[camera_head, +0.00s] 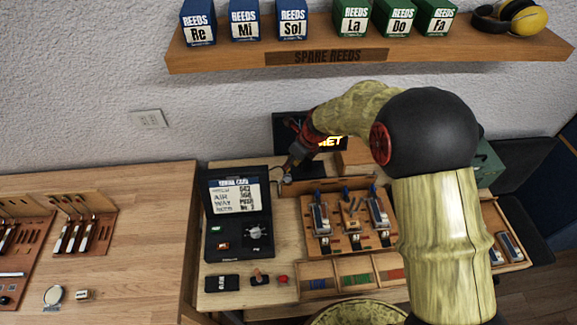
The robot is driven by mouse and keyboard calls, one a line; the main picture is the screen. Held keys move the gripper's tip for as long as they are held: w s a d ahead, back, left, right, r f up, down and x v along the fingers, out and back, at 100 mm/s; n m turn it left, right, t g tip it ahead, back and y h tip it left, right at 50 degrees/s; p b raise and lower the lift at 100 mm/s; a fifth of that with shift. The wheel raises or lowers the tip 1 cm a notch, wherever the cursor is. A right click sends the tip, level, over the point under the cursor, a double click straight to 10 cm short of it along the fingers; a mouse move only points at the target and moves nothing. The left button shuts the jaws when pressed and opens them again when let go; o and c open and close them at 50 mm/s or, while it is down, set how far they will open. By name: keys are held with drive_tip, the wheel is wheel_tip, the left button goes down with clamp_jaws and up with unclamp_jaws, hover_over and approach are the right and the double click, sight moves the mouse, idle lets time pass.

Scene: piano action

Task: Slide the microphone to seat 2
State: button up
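My gripper (289,167) is at the end of my bent arm, low over the back of the right bench, just right of the black case's lid. Its fingers are dark and small here, and I cannot tell whether they are open or shut. A small grey piece (285,182) is at or just below the fingertips; it may be part of the microphone, but I cannot tell. No seat number is readable. A wooden rack (310,236) with several upright metal pieces stands right of the case. My arm hides part of the bench behind it.
The open black case (212,247) has a printed card in its lid. A dark display (283,128) with yellow letters is partly behind my arm. A compartment tray (318,268) lies in front. The shelf (205,60) above holds reed boxes. The left bench (150,240) has clear room.

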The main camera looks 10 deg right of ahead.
sight(287, 174)
drive_tip(key=shift+x, duration=1.5)
drive_tip(key=shift+c, duration=0.8)
clamp_jaws()
